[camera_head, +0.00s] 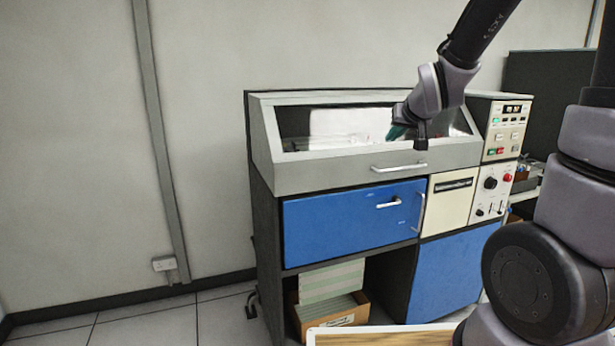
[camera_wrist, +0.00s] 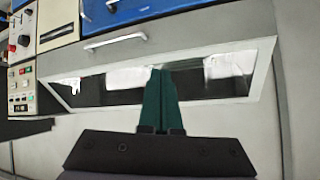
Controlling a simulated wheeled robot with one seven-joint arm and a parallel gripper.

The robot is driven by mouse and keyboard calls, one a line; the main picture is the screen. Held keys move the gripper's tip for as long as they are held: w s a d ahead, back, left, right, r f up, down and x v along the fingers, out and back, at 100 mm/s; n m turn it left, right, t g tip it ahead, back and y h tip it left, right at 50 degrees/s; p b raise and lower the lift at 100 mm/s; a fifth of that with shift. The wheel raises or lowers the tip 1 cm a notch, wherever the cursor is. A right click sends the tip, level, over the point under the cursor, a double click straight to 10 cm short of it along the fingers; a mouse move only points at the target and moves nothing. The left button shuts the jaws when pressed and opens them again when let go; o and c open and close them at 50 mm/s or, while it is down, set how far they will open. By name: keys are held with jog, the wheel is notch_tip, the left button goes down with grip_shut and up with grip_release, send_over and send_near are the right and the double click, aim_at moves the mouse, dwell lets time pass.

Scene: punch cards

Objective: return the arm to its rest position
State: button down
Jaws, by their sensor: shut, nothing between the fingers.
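My gripper (camera_head: 398,132) is in front of the slanted window of the punch card machine (camera_head: 350,177) in the head view. Its green fingers are partly hidden behind my wrist there. In the wrist view my gripper (camera_wrist: 160,72) shows its two green fingers together, shut and empty. The machine's window (camera_wrist: 215,78) lies beyond the fingertips, upside down in that view. My arm comes down from the top right of the head view. I cannot tell the exact gap between the fingers and the window.
The machine has a grey lid handle (camera_head: 399,168), a blue front panel (camera_head: 345,225) and a control panel (camera_head: 508,130) at right. A cardboard box of cards (camera_head: 328,315) stands under it. A board edge (camera_head: 380,335) shows at the bottom. The floor at left is clear.

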jog(key=s+d+r+m+g, duration=0.1)
jog(key=s+r, duration=0.3)
jog(key=s, duration=0.7)
jog(key=s+d+r+m+g, duration=0.1)
jog(key=s+r, duration=0.3)
jog(key=s, duration=0.7)
jog(key=shift+s+d+r+m+g+y, duration=0.2)
jog(key=shift+s+r+m+g+y, duration=0.15)
jog(key=shift+m+g, duration=0.4)
